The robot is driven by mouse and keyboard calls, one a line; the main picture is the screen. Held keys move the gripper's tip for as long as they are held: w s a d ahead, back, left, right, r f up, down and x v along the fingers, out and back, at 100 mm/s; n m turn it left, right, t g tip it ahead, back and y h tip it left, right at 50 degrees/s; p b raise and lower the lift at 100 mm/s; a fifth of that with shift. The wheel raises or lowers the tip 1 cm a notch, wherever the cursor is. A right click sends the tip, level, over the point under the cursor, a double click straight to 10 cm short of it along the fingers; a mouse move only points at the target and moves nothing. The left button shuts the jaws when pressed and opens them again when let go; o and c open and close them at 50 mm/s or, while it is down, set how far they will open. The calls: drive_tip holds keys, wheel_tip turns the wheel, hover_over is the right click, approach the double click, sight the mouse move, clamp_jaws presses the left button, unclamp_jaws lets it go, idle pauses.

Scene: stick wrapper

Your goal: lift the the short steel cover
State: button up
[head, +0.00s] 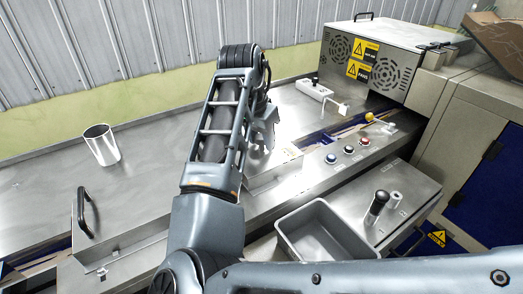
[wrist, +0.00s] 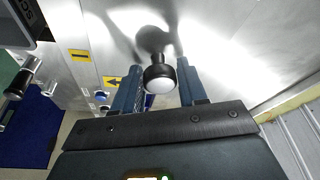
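The short steel cover seems to be the bright steel surface (wrist: 225,60) filling much of the wrist view, though its edges are not clear there. In the head view, a low steel cover (head: 272,172) shows beside my arm, partly hidden by it. A black knob with a pale round face (wrist: 158,77) stands between the two blue fingers of my gripper (wrist: 158,66). The fingers are apart, one on each side of the knob, with a narrow gap at the right finger. In the head view my gripper (head: 262,130) is mostly hidden behind the arm.
Push buttons (head: 349,150) line the panel right of my arm. A grey bin (head: 322,232) and black cylinder (head: 376,205) are in front. A vented steel box (head: 372,58) stands back right.

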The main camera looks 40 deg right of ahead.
clamp_jaws()
drive_tip(key=shift+r, duration=0.15)
idle(0.4)
